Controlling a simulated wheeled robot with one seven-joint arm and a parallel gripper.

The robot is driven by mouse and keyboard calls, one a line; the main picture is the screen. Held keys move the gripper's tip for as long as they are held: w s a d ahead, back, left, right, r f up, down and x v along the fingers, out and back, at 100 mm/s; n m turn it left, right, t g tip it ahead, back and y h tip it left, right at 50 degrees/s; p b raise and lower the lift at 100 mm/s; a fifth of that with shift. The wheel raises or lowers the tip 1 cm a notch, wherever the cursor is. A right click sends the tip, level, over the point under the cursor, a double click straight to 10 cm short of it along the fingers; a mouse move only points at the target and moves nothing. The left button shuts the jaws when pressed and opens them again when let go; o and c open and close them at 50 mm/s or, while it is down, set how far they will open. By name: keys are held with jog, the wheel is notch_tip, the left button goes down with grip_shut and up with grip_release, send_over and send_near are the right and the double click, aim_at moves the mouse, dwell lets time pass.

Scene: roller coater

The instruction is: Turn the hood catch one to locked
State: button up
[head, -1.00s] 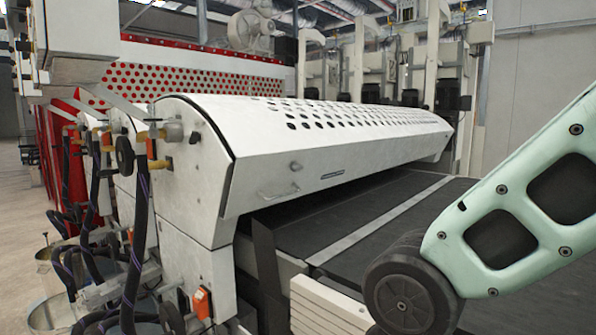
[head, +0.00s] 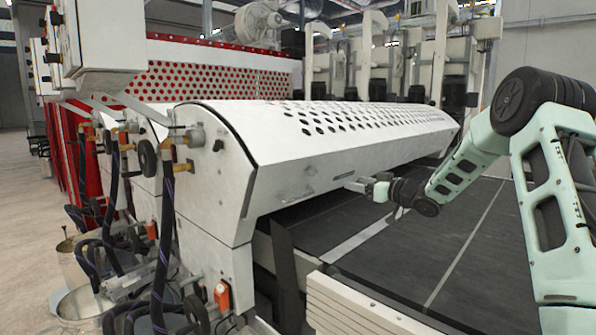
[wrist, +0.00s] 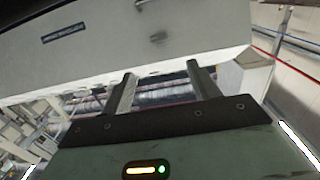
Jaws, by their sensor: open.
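The white hood (head: 330,150) spans the machine above the dark conveyor bed. In the head view my gripper (head: 354,185) is in front of the hood's lower front panel.
The dark conveyor bed (head: 400,245) lies below my arm, with a pale strip across it. Hoses and valves (head: 165,190) crowd the machine's left end.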

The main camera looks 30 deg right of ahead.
jog(key=p, duration=0.5)
send_near(315, 173)
jog(key=x, duration=0.9)
jog(key=shift+r, duration=0.1)
jog(key=c, duration=1)
